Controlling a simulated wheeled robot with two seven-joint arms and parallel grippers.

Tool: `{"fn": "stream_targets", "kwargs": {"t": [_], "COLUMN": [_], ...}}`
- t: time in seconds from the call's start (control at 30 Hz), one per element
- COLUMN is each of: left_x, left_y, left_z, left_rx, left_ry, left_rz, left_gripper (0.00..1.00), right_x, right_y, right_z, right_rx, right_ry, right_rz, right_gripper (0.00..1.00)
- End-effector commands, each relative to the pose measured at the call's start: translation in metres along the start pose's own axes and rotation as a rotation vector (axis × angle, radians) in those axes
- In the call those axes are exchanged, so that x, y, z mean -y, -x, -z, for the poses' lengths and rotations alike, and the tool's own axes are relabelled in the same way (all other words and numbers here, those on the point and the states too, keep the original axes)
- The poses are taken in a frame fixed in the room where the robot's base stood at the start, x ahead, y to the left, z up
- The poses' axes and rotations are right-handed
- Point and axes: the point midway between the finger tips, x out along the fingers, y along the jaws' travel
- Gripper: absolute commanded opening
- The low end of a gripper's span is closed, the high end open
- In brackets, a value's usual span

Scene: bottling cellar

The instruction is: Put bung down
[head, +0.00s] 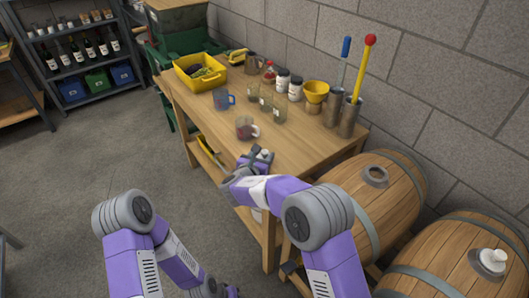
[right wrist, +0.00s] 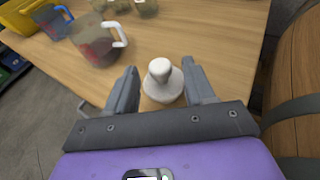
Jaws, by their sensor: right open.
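A white bung (right wrist: 161,82) with a rounded knob and wide base stands upright on the wooden table (right wrist: 205,30), near its front edge. My right gripper (right wrist: 160,76) is open, with one finger on each side of the bung and a visible gap to each. In the head view my right gripper (head: 258,158) is low over the near end of the table (head: 290,150), and the bung is mostly hidden there. My left arm is low at the bottom of the head view; its gripper is not clearly seen.
A jug with reddish contents (head: 246,128) stands just beyond my right gripper. A blue-handled jug (head: 222,99), yellow bin (head: 200,72), jars and yellow funnel (head: 316,91) stand farther back. Right are a barrel with an open hole (head: 375,176) and one with a white bung (head: 492,260).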

Motion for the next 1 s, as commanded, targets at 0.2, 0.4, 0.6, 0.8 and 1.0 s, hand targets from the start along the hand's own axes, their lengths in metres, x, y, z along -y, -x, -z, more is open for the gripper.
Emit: {"fn": "stream_targets", "kwargs": {"t": [0.2, 0.4, 0.6, 0.8, 1.0], "left_x": [-0.004, -0.005, -0.006, -0.006, -0.006], "left_y": [0.01, 0.015, 0.015, 0.015, 0.015], "left_z": [-0.001, -0.001, -0.001, -0.001, -0.001], "left_rx": [0.0, 0.0, 0.0, 0.0, 0.0], "left_ry": [0.0, 0.0, 0.0, 0.0, 0.0], "left_rz": [0.0, 0.0, 0.0, 0.0, 0.0], "left_gripper": [0.43, 0.43, 0.43, 0.43, 0.43], "right_x": [-0.001, -0.001, 0.0, 0.0, 0.0], "right_y": [0.051, 0.081, 0.091, 0.091, 0.091], "right_z": [-0.002, -0.001, 0.0, 0.0, 0.0], "right_rx": [0.0, -0.001, -0.001, -0.001, -0.001], "right_ry": [0.001, 0.001, -0.001, -0.001, -0.001], "right_rz": [-0.003, -0.001, 0.0, 0.001, 0.0], "right_gripper": [0.54, 0.54, 0.54, 0.54, 0.54]}}
